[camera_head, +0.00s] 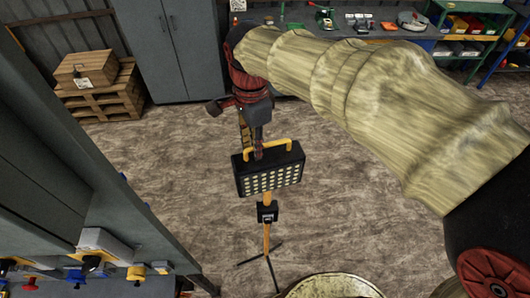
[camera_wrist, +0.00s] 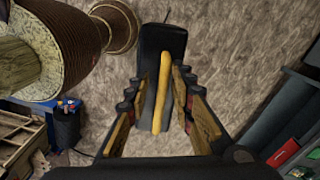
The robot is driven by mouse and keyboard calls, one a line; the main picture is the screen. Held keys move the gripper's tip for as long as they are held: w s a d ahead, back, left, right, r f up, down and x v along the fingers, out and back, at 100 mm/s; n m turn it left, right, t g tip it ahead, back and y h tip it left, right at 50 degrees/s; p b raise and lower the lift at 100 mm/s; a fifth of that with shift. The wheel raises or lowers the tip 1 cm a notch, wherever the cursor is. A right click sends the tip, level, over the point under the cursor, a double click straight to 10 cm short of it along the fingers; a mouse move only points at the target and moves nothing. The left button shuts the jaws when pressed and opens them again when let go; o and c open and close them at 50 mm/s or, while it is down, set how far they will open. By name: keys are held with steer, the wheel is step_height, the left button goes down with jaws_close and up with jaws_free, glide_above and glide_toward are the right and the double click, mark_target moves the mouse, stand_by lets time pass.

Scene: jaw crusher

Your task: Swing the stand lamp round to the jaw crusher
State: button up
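The stand lamp (camera_head: 268,174) stands on the floor in the head view, a black panel with rows of pale lights facing this camera. It has a yellow pole and thin dark legs. A yellow handle (camera_head: 270,146) arches over its top. In the wrist view the handle (camera_wrist: 162,92) lies between the two fingers of my gripper (camera_wrist: 162,112), with a gap on each side. My gripper is open around it. In the head view my gripper is just behind the lamp's top and partly hidden. I cannot surely make out the jaw crusher.
A wooden crate (camera_head: 86,70) sits on pallets (camera_head: 105,98) at the back left, beside grey cabinets (camera_head: 172,50). A workbench with tools and a shelf of bins (camera_head: 468,25) are at the back right. Grey equipment (camera_head: 50,170) fills the left. Floor right of the lamp is clear.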

steer(key=shift+s+n, duration=0.15)
steer(key=shift+n, duration=0.15)
steer(key=shift+d, duration=0.1)
steer(key=shift+s+d+n, duration=0.1)
steer(key=shift+s+n, duration=0.1)
steer(key=shift+n, duration=0.4)
steer(key=shift+s+d+n, duration=0.1)
steer(key=shift+s+n, duration=0.05)
steer(key=shift+n, duration=0.45)
steer(key=shift+s+d+n, duration=0.15)
steer(key=shift+n, duration=0.45)
steer(key=shift+s+d+n, duration=0.1)
steer(key=shift+s+n, duration=0.05)
steer(key=shift+n, duration=0.45)
steer(key=shift+s+d+n, duration=0.2)
steer(key=shift+d+n, duration=0.1)
steer(key=shift+n, duration=0.8)
